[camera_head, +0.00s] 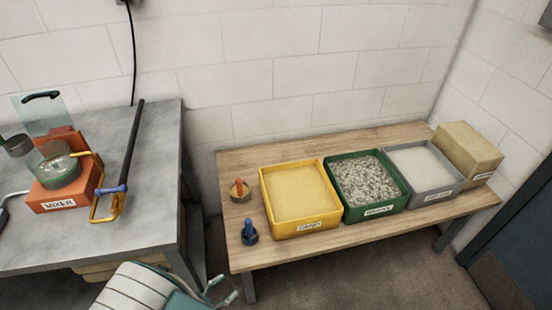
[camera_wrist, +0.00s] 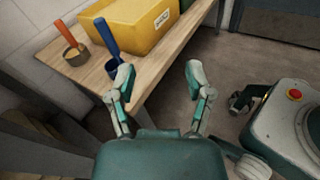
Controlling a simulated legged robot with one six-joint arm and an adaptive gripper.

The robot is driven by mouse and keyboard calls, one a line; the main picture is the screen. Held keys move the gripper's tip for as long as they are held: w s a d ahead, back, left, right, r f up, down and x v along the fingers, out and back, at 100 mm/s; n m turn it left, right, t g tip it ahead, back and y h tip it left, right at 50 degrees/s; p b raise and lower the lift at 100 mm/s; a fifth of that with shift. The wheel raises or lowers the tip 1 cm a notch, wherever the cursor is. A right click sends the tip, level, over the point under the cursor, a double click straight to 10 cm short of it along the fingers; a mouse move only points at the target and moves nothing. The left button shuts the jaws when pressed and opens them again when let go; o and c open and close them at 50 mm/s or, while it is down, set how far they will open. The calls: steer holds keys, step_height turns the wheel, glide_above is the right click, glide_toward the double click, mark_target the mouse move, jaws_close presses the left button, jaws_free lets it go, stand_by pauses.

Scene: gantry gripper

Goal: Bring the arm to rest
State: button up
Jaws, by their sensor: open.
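My gripper (camera_head: 221,292) shows at the bottom of the head view, low in front of the wooden bench's left end. In the wrist view my gripper (camera_wrist: 160,80) has its two teal and grey fingers spread apart, with nothing between them. The left finger appears close to the bench edge and the blue-handled scoop; I cannot tell whether it touches. My white and teal arm link (camera_head: 140,288) shows beside the gripper in the head view.
The wooden bench (camera_head: 243,160) holds a yellow bin (camera_head: 300,190), a green bin of gravel (camera_head: 366,180), a grey bin (camera_head: 424,167), a tan block (camera_head: 468,150), an orange-handled scoop (camera_head: 239,190) and a blue-handled scoop (camera_head: 249,233). A metal table (camera_head: 150,200) with an orange mixer (camera_head: 62,190) stands left. Floor is clear in front.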

steer(key=w+d+r+m+g+y, duration=0.2)
steer(key=w+d+r+m+g, duration=0.1)
steer(key=d+r+m+g, duration=0.55)
steer(key=w+d+r+m+g+y, duration=0.1)
steer(key=w+d+r+m+g, duration=0.15)
steer(key=d+r+m, duration=0.6)
steer(key=s+d+r+m+t+y, duration=0.2)
steer(key=s+d+r+m+y, duration=0.2)
steer(key=r, duration=0.5)
steer(key=s+d+r+m+t+y, duration=0.2)
steer(key=s+d+r+m+y, duration=0.2)
steer(key=d+r, duration=0.4)
steer(key=shift+s+r+m+t+y, duration=0.3)
steer(key=shift+s+r+m, duration=0.15)
steer(key=shift+s, duration=0.55)
steer(key=shift+c, duration=0.6)
steer(key=shift+a, duration=0.1)
